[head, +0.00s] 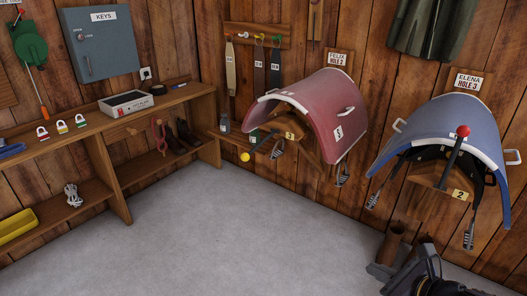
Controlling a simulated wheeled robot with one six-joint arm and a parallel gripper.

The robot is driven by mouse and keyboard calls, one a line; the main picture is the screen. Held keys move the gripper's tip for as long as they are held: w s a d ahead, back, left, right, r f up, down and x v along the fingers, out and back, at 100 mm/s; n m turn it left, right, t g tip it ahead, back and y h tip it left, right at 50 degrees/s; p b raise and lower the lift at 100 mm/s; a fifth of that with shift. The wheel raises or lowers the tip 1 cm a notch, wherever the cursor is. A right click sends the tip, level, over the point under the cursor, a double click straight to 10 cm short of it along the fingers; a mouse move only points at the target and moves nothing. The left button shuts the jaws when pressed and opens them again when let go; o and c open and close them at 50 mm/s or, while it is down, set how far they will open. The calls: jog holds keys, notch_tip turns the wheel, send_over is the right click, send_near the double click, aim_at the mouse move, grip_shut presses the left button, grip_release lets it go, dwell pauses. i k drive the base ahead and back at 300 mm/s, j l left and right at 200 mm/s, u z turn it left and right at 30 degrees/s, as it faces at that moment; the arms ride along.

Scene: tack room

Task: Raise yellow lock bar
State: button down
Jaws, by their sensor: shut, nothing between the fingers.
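A yellow knob (245,157) is at the front of the left saddle rack (288,133), below and left of the red saddle (318,112). It appears to be the end of the yellow lock bar, which points low and outward. Most of the bar is hard to make out. My gripper (428,266) seems to be the dark shape at the lower right edge.
On the right, a blue saddle (437,131) sits on a rack with an upright bar topped by a red knob (463,131). Shelves (125,133) with padlocks line the left wall. The grey floor (210,230) is clear.

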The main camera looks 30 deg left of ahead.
aim_at(245, 156)
jog(key=i+j+u, duration=0.2)
jog(key=i+j, duration=0.2)
jog(key=i+j+u, duration=0.2)
jog(key=i+j, duration=0.15)
jog(key=i, duration=0.15)
jog(key=i+j+u, duration=0.25)
jog(key=i, duration=0.25)
